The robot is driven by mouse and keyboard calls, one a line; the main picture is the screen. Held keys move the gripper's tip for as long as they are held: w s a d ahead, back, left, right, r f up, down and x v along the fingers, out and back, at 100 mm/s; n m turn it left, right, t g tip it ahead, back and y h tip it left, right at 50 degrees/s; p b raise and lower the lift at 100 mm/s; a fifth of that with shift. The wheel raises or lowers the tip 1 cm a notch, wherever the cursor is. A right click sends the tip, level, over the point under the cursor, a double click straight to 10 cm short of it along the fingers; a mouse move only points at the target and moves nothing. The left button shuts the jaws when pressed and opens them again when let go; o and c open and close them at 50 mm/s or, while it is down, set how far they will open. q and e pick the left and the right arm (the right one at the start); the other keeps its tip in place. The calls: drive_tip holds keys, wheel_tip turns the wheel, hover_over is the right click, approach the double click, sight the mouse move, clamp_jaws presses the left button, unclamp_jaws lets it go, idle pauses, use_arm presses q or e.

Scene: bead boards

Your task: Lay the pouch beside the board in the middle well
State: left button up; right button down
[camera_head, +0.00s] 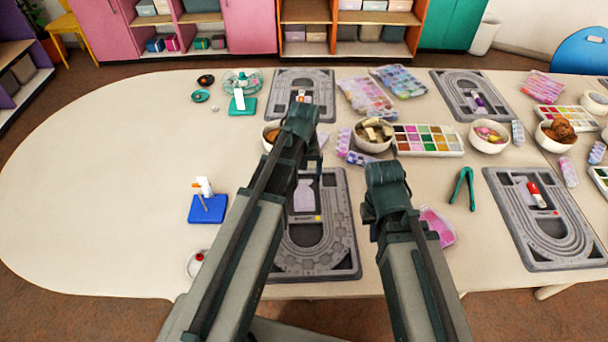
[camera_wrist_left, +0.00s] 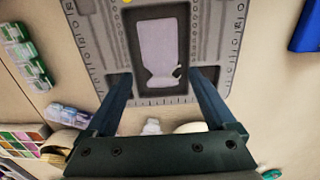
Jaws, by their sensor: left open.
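The grey bead board (camera_head: 343,250) lies in front of me, partly hidden by my left arm. A pale lavender pouch (camera_head: 303,196) lies flat in its middle well. The left wrist view shows the pouch (camera_wrist_left: 158,45) inside the dark well of the board (camera_wrist_left: 215,50), its gathered neck towards my gripper. My left gripper (camera_head: 314,165) is open and empty; its fingers (camera_wrist_left: 162,82) stand apart over the board, on either side of the pouch's neck end. My right gripper (camera_head: 386,172) is beside the board's right edge; its fingertips are hidden.
A pink bead packet (camera_head: 438,226) lies right of the board, partly behind my right arm. Green pliers (camera_head: 462,188), a bead tray (camera_head: 428,154) and bowls (camera_head: 488,148) stand at right. The table's far left is clear.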

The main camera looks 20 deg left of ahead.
use_arm(q)
wheel_tip(320, 180, up, 6)
drive_tip(key=f+p, duration=0.1)
drive_tip(key=p, duration=0.3)
drive_tip(key=s+d+m+y, duration=0.1)
drive_tip(key=s+d+m, duration=0.6)
drive_tip(key=s+d, duration=0.3)
drive_tip(key=s, duration=0.4)
drive_tip(key=shift+s+d+r, duration=0.15)
drive_tip(key=shift+d+r, duration=0.1)
